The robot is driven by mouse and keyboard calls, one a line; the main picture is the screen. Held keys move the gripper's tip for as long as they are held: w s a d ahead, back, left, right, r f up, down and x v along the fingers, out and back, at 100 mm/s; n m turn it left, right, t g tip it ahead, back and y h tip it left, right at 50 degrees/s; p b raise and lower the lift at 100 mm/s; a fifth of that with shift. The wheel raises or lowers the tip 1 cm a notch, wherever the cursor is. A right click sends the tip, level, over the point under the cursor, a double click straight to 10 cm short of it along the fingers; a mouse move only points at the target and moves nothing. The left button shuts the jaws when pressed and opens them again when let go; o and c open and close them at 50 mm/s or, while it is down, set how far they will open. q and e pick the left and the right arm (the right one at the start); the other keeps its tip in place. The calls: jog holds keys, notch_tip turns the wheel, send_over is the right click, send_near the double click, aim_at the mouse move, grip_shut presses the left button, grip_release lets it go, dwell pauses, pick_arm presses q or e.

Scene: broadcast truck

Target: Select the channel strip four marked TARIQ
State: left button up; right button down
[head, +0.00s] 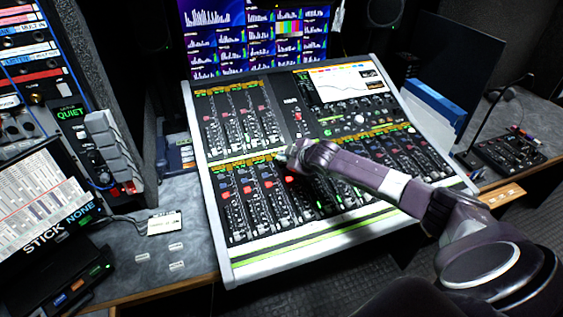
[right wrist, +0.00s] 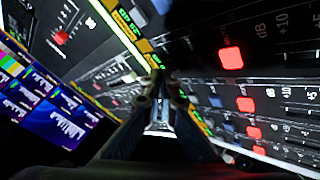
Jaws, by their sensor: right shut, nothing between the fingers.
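The mixing console (head: 245,270) fills the middle of the head view, with upright channel strips in an upper and a lower bank. A yellow-green label band (head: 233,165) runs along the top of the lower bank. Its names are too small to read, so I cannot tell which strip is marked TARIQ. My right gripper (head: 283,159) is at this band, above the lower strips, its tip small in the head view. In the right wrist view its fingers (right wrist: 160,78) are together and empty, close to the console face. I cannot tell whether they touch it. My left gripper is out of view.
Lit red buttons (right wrist: 231,58) show beside my fingers in the right wrist view. A wall of monitors (head: 258,40) stands behind the console. A blue-edged stack (head: 432,105) lies at its right, and a gooseneck microphone panel (head: 510,150) stands farther right.

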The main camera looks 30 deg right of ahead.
jog(key=shift+w+f, duration=0.1)
jog(key=shift+f, duration=0.45)
dwell(0.6)
jog(key=shift+r, duration=0.15)
jog(key=shift+r+p, duration=0.7)
jog(key=shift+p, duration=0.1)
jog(key=r+p, duration=0.2)
jog(key=s+r+p, duration=0.1)
jog(key=r+p, duration=0.2)
jog(key=shift+a, duration=0.1)
dwell(0.5)
jog(key=shift+f, duration=0.1)
dwell(0.4)
